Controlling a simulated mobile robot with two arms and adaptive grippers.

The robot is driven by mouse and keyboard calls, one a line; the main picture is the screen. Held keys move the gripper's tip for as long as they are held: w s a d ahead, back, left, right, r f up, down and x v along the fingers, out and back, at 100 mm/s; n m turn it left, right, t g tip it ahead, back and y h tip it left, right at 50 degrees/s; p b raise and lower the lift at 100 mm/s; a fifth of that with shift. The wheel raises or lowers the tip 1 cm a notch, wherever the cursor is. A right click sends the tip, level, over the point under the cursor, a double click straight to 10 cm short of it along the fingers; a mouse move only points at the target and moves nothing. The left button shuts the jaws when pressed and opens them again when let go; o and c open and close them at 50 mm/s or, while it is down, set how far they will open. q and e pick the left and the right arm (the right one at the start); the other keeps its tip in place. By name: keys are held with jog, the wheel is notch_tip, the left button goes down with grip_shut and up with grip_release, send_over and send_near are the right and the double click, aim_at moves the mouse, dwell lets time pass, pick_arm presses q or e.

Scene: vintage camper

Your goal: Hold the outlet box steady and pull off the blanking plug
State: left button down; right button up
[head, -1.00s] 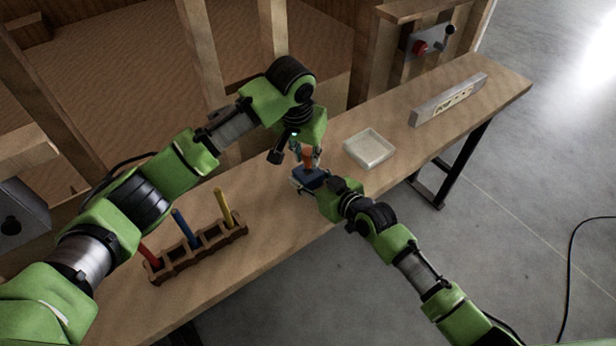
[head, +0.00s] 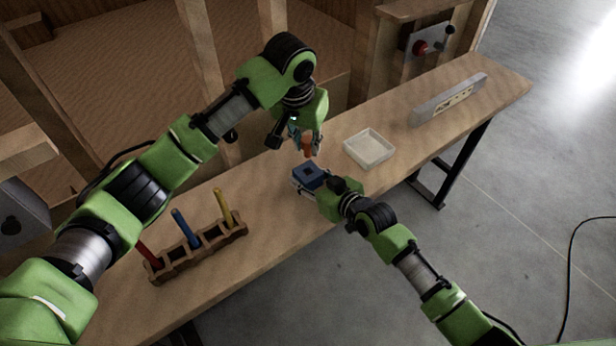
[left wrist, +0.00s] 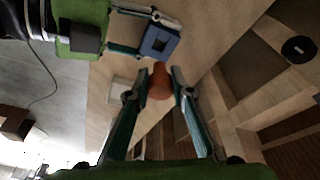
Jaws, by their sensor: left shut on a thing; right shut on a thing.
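The blue outlet box (head: 309,175) is on the wooden bench in the head view, with a dark square opening in its top. It also shows in the left wrist view (left wrist: 148,42). My right gripper (head: 306,186) is shut on the box, with its fingers along the box's sides. The orange blanking plug (head: 308,146) is apart from the box and above it. My left gripper (head: 307,142) is shut on the plug. The plug is between the left fingertips in the left wrist view (left wrist: 160,82).
A shallow white tray (head: 369,150) lies on the bench (head: 270,240) to the right of the box. A wooden rack (head: 197,250) with red, blue and yellow sticks stands at the left.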

jog(key=o, duration=1.3)
jog(key=v, duration=1.2)
jog(key=shift+d+f, duration=0.1)
jog(key=shift+f, duration=0.05)
